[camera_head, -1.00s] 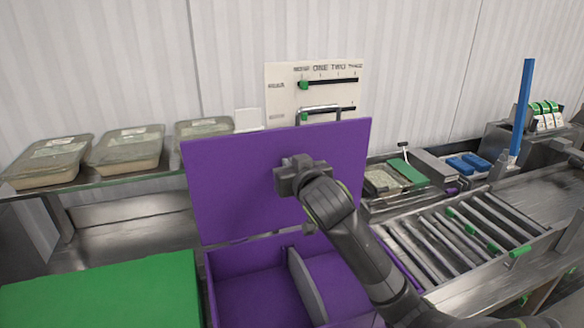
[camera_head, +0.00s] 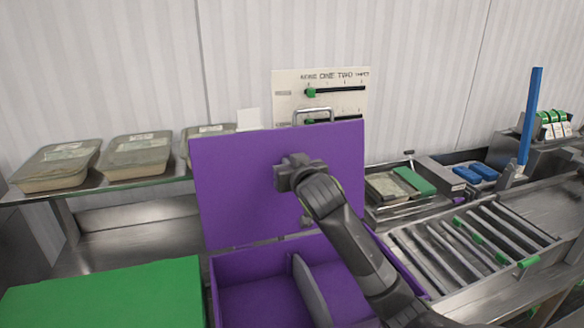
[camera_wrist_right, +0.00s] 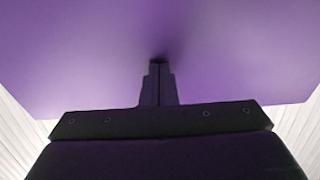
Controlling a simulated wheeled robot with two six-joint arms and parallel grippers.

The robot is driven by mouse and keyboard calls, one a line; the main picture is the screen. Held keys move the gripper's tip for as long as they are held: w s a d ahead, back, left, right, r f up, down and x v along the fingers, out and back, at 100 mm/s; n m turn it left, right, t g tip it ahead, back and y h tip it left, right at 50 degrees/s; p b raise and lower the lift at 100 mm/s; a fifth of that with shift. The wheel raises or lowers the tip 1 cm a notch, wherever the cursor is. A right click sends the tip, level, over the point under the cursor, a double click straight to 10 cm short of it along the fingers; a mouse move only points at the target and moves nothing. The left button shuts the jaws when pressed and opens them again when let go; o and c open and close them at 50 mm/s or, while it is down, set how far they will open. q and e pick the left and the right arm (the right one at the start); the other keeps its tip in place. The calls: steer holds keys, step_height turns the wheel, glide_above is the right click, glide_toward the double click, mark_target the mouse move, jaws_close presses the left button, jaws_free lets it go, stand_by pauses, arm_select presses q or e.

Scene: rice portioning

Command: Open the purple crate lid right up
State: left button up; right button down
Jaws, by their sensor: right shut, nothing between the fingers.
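The purple crate lid (camera_head: 240,185) stands raised, close to upright, behind the open purple crate (camera_head: 235,300). A metal handle (camera_head: 314,111) shows at the lid's top edge. My right gripper (camera_head: 281,178) is at the middle of the lid's inner face. In the right wrist view its shut fingers (camera_wrist_right: 159,68) point at the purple lid surface (camera_wrist_right: 90,60) and appear to touch it, with nothing between them. My left gripper is not in view.
A grey divider (camera_head: 310,292) stands inside the crate. A green lid (camera_head: 105,295) lies at the left. Several covered trays (camera_head: 137,155) sit on the back shelf. A slider board (camera_head: 345,92) stands behind the lid. A roller rack (camera_head: 470,240) is at the right.

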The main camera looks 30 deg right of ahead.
steer(key=shift+w, duration=0.25)
steer(key=f+p+v, duration=0.1)
steer(key=p+v, duration=0.3)
steer(key=v, duration=0.6)
steer(key=shift+f+p, duration=0.35)
steer(key=shift+p, duration=0.05)
steer(key=shift+s+f, duration=0.1)
steer(key=shift+s, duration=0.05)
